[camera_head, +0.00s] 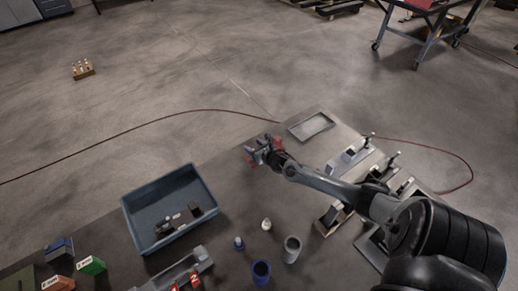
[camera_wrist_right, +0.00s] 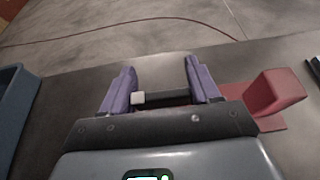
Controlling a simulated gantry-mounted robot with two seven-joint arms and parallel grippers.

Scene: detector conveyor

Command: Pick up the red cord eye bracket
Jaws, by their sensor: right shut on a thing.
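My right gripper (camera_head: 264,153) is low over the far part of the table, at the end of an arm coming in from the right. The red cord eye bracket (camera_head: 250,150) shows as red parts around its fingertips. In the right wrist view, a red block on a flat red base (camera_wrist_right: 277,92) shows beside the right purple finger. The two purple fingers of the right gripper (camera_wrist_right: 161,92) are apart, with a dark bar with a pale end between them. How the bar joins the red part is hidden. My left gripper is not in view.
A blue bin (camera_head: 128,212) with several small parts stands left of the gripper. A shallow grey tray (camera_head: 291,127) lies to its right. Several fixtures (camera_head: 349,157) stand under and beside my right arm. Cups (camera_head: 261,272) stand near the front.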

